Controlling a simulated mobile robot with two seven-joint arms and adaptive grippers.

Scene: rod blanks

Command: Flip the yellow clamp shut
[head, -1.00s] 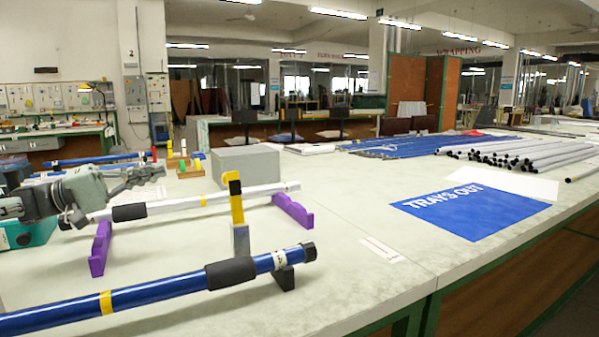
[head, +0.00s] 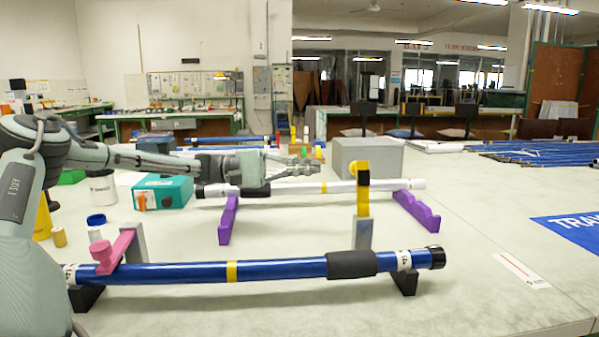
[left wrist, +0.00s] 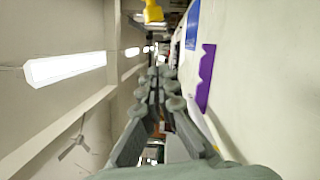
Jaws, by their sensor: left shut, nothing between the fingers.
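The yellow clamp (head: 363,172) stands upright, open, on a grey post (head: 362,234) behind the blue rod (head: 290,269). A black band crosses its upper part. Its yellow also shows at the top of the left wrist view (left wrist: 153,12). The blue rod lies level in front, with a black foam sleeve (head: 351,264) near the clamp's post. My left gripper (head: 318,168) is shut and empty, left of the clamp at about the height of its upper part in the picture, apart from it. My right gripper is out of view.
A pink clamp (head: 118,247) lies across the blue rod's left part. A white rod (head: 300,189) rests on purple supports (head: 228,220) under my left gripper in the picture. A grey box (head: 368,157) stands behind. A teal case (head: 163,191) sits left.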

